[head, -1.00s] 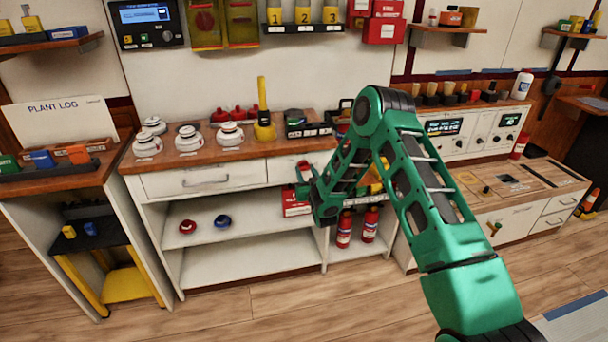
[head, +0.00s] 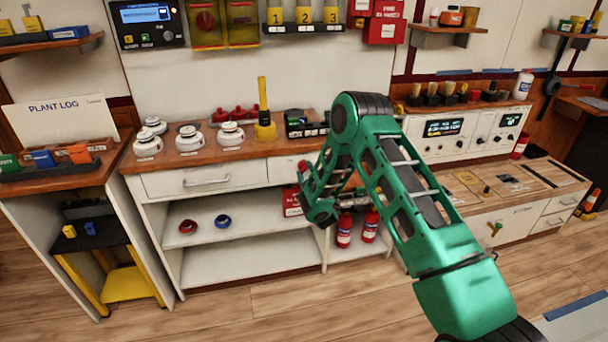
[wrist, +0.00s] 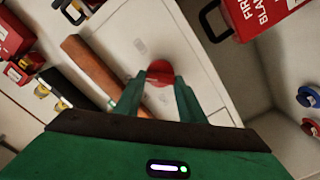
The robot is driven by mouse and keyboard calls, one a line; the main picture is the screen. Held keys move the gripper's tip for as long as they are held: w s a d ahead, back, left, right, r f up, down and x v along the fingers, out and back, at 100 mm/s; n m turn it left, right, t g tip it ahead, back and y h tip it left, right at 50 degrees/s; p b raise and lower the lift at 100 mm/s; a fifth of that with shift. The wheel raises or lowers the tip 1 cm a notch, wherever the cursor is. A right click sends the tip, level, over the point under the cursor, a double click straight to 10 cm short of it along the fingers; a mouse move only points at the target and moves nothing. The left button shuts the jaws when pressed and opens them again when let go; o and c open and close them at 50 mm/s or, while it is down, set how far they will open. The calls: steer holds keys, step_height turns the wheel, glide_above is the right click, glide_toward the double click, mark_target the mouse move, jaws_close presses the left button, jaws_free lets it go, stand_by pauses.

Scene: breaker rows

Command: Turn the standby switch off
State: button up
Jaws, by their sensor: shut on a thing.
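My gripper (wrist: 159,92) has its two green fingers shut on a red round thing (wrist: 160,72), held in front of a white drawer or cabinet face in the wrist view. In the head view my gripper (head: 304,172) is in front of the middle counter, mostly hidden by my own arm, with a bit of red at its tip. I cannot tell which control is the standby switch. A wall panel (head: 147,25) with a lit screen and small knobs is at the upper left. A white console (head: 466,133) with screens and knobs stands on the right counter.
A red fire blanket box (wrist: 268,12) is close to my gripper. Red fire extinguishers (head: 344,230) stand beneath the counter. White round detectors (head: 189,139) and a yellow-handled thing (head: 264,115) stand on the countertop (head: 222,156). The floor (head: 250,315) in front is clear.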

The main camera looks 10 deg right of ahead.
steer(key=n, duration=0.4)
steer(key=shift+a+n, duration=0.3)
steer(key=shift+n, duration=0.1)
steer(key=n, duration=0.4)
steer(key=shift+f, duration=0.1)
steer(key=o, duration=1)
steer(key=shift+f, duration=0.1)
steer(key=shift+o, duration=0.2)
steer(key=shift+d, duration=0.1)
